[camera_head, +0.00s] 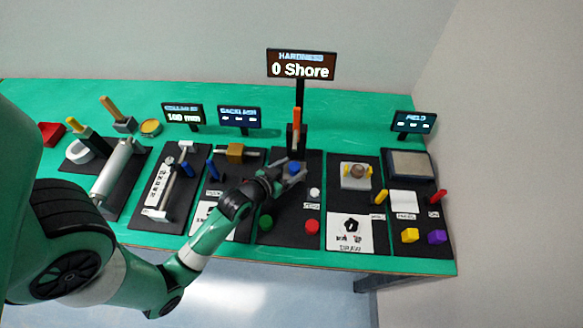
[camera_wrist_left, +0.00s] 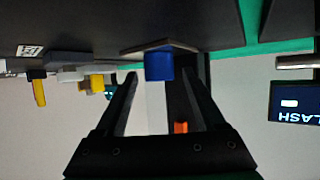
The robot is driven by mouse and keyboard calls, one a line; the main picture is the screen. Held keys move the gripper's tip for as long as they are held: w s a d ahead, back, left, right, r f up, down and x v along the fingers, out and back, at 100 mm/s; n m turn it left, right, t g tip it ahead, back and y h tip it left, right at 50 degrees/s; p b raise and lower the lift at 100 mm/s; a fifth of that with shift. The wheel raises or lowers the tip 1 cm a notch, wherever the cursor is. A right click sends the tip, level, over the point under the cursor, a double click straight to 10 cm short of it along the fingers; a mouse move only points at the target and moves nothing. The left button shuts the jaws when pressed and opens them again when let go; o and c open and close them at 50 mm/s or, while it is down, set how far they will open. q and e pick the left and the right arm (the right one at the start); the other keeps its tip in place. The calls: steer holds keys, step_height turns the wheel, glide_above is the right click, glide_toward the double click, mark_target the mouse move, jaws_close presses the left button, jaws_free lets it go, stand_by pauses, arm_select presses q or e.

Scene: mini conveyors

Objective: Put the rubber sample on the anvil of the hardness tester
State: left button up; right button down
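The hardness tester (camera_head: 297,140) is a dark upright stand with an orange lever, below a sign reading "0 Shore". A small blue block (camera_head: 294,168) is at the foot of the stand; in the left wrist view this block (camera_wrist_left: 160,66) touches a grey plate (camera_wrist_left: 150,46), which looks like the anvil. My left gripper (camera_head: 292,178) is at the block. In the left wrist view its fingers (camera_wrist_left: 160,75) are spread, with a gap on each side of the block. A green disc (camera_head: 266,222), a red disc (camera_head: 312,227) and a white piece (camera_head: 315,192) lie on the tester's mat. My right gripper is out of view.
Other stations flank the tester on the green table (camera_head: 350,110). To the right are a grey stand with a brown knob (camera_head: 357,171) and yellow (camera_head: 410,235) and purple (camera_head: 437,237) blocks. To the left is a small brass-coloured block (camera_head: 235,152).

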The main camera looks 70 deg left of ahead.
arm_select(q)
steer(key=shift+r, duration=0.1)
steer(key=shift+s+d+r, duration=0.1)
steer(key=shift+r, duration=0.05)
steer(key=p+v, duration=0.3)
steer(key=v, duration=0.8)
steer(key=shift+s+d+r, duration=0.1)
steer(key=shift+s+d, duration=0.05)
steer(key=shift+s, duration=0.1)
